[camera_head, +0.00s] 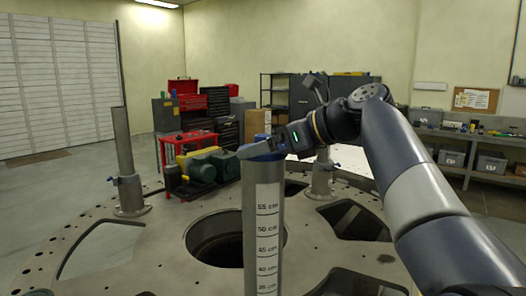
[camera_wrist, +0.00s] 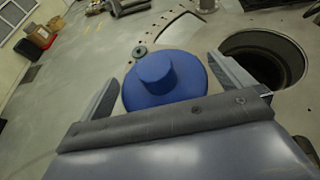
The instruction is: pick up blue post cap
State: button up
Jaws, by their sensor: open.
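The blue post cap (camera_wrist: 165,82) is a round disc with a raised knob in the middle. In the head view the blue cap (camera_head: 262,152) sits on top of the grey post (camera_head: 262,230), which carries a centimetre scale. My gripper (camera_wrist: 170,85) is open, with one finger on each side of the cap in the wrist view. In the head view my gripper (camera_head: 258,150) is at the post top and partly hides the cap. Whether the fingers touch the cap, I cannot tell.
The turret plate (camera_head: 160,240) spreads around the post, with a round central hole (camera_wrist: 268,58) and other cut-outs. Another post (camera_head: 126,160) stands at the left. A green machine (camera_head: 205,166) and a red cart (camera_head: 190,140) are behind. Shelves (camera_head: 470,150) line the right wall.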

aim_at(264, 135)
jog(key=shift+w+a+f, duration=0.2)
jog(key=shift+a, duration=0.2)
jog(key=shift+c, duration=0.2)
jog(key=shift+r, duration=0.1)
jog(key=c, duration=0.8)
jog(key=shift+r, duration=0.15)
jog(key=shift+c, duration=0.2)
jog(key=shift+r, duration=4.65)
jog(key=shift+d, duration=0.1)
